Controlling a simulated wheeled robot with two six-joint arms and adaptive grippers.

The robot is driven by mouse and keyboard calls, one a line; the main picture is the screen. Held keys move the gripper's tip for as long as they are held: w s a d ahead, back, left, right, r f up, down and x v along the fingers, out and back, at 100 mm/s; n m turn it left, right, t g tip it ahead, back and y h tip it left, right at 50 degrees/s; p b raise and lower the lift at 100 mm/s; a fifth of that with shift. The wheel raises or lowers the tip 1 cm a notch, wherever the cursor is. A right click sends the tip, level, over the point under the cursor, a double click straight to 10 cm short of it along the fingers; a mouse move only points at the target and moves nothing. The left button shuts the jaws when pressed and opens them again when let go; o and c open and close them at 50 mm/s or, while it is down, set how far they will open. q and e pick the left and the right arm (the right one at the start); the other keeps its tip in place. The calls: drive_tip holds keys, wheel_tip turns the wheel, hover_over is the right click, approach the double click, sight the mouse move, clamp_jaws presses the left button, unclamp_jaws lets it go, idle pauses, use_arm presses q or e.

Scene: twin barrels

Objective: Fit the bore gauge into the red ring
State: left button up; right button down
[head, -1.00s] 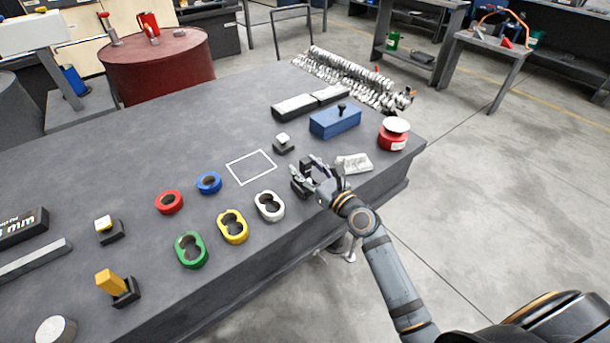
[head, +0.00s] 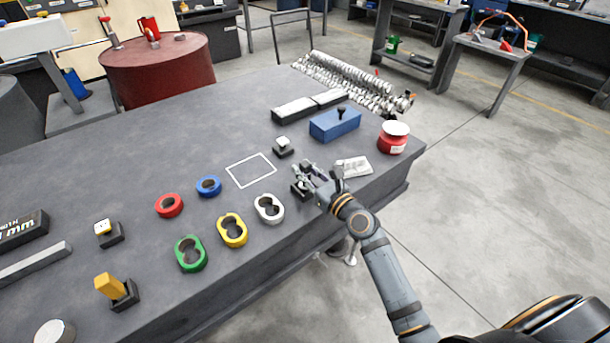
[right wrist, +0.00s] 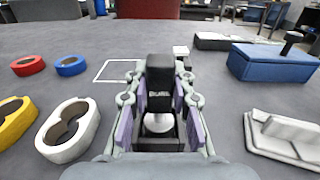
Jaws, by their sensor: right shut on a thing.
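The red ring (head: 169,205) lies flat on the dark bench, left of the blue ring; it also shows at the left of the right wrist view (right wrist: 27,66). My right gripper (head: 307,175) is low over the bench, right of the white two-hole ring. The gripper hides part of the piece in the head view. My left gripper is out of view.
Blue (head: 209,185), green (head: 191,251), yellow (head: 232,229) and white (head: 269,207) rings lie nearby. A white outlined square (head: 251,170) is empty.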

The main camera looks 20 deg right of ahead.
sight(305, 163)
wheel_tip(305, 163, up, 3)
drive_tip(key=shift+r+p, duration=0.15)
drive_tip(key=shift+p, duration=1)
drive_tip(key=s+r+p, duration=0.6)
drive_tip(key=s+r, duration=0.4)
drive_tip(key=s, duration=0.4)
drive_tip(key=shift+a, duration=0.4)
